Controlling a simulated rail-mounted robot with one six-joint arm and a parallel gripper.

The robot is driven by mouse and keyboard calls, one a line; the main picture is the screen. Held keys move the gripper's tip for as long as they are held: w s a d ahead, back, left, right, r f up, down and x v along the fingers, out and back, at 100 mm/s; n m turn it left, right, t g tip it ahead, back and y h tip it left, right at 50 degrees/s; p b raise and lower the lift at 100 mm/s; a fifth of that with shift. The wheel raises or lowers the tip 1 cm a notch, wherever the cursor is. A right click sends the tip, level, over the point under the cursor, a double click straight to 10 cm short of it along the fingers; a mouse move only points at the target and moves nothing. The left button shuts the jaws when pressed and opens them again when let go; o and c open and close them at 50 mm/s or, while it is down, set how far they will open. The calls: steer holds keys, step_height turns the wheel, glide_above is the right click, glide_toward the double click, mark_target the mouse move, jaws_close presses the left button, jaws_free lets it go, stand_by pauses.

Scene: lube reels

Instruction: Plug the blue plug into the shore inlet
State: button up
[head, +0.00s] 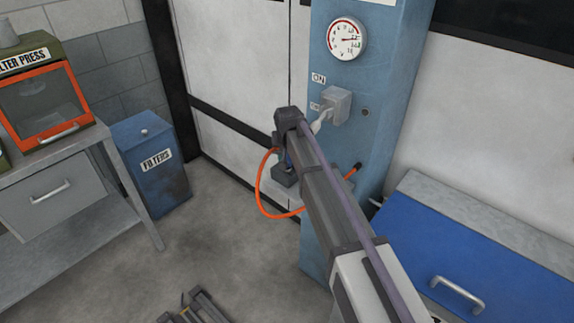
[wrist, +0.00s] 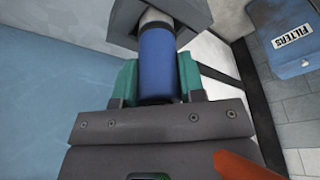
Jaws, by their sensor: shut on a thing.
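The blue plug (wrist: 157,65) stands between the teal fingers of my gripper (wrist: 157,88), which is shut on it. Its pale front end reaches the opening of a grey hooded box, the shore inlet (wrist: 122,18). The hood hides the tip, so I cannot tell how deep it sits. In the head view my gripper (head: 287,150) is by the left side of the blue pillar, mostly hidden by my arm. A sliver of blue shows just above the dark grey inlet box (head: 284,178).
An orange cable (head: 260,195) loops from near my gripper to the blue pillar (head: 320,250). A grey lever box (head: 337,105) and a gauge (head: 346,39) are above on the pillar. A blue filters bin (head: 152,172) stands left, with open floor between.

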steer(key=shift+r, duration=0.1)
step_height(320, 180, up, 10)
steer(key=p, duration=1)
steer(key=shift+r, duration=0.15)
